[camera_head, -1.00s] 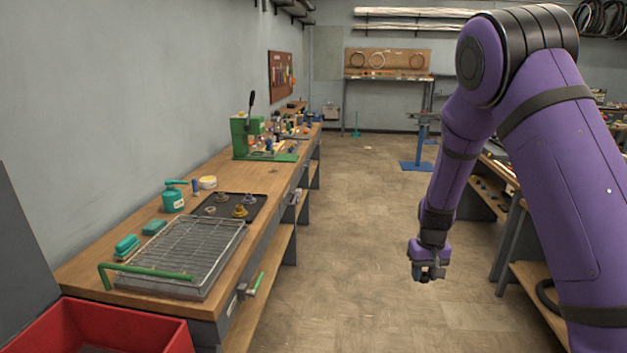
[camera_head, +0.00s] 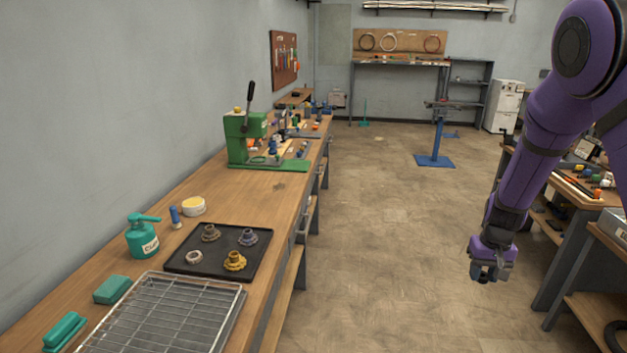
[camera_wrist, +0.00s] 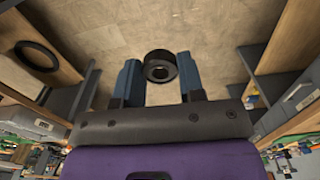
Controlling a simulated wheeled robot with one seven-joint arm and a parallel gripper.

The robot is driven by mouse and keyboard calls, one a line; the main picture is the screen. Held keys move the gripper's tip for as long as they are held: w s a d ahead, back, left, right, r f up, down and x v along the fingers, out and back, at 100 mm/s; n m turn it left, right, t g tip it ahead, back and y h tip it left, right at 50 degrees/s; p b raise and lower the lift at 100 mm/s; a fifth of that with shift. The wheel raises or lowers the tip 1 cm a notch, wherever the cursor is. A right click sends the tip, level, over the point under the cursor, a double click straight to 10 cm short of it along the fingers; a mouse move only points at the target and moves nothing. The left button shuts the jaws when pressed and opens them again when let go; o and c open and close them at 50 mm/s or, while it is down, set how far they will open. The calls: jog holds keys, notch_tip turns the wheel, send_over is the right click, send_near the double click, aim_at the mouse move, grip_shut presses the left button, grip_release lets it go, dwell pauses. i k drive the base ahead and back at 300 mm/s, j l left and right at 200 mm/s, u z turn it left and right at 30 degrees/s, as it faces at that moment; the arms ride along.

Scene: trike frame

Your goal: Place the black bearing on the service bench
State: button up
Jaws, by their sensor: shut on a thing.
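The black bearing (camera_wrist: 160,66), a dark ring with a hole, is between the two blue fingertips of my gripper (camera_wrist: 159,78) in the wrist view. My gripper is shut on it, above the floor. In the head view my gripper (camera_head: 489,273) hangs at the right over the open aisle, apart from both benches; the bearing is too small to make out there. A long wooden bench (camera_head: 205,190) runs along the left wall. Another wooden bench (camera_head: 560,185) stands at the right. No label shows which is the service bench.
The left bench carries a wire rack (camera_head: 165,315), a black tray (camera_head: 185,262) with several ring parts, a teal oil can (camera_head: 142,240) and a green press (camera_head: 240,140). Bare wood shows between tray and press. A blue stand (camera_head: 437,140) is on the floor ahead.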

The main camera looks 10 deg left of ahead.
aim_at(272, 199)
jog(key=i+j, duration=0.15)
jog(key=i, duration=1.3)
jog(key=i+u, duration=0.1)
jog(key=i, duration=0.6)
jog(key=i+l+u, duration=0.1)
jog(key=i, duration=0.55)
jog(key=i+l+u, duration=0.1)
jog(key=u, duration=1.4)
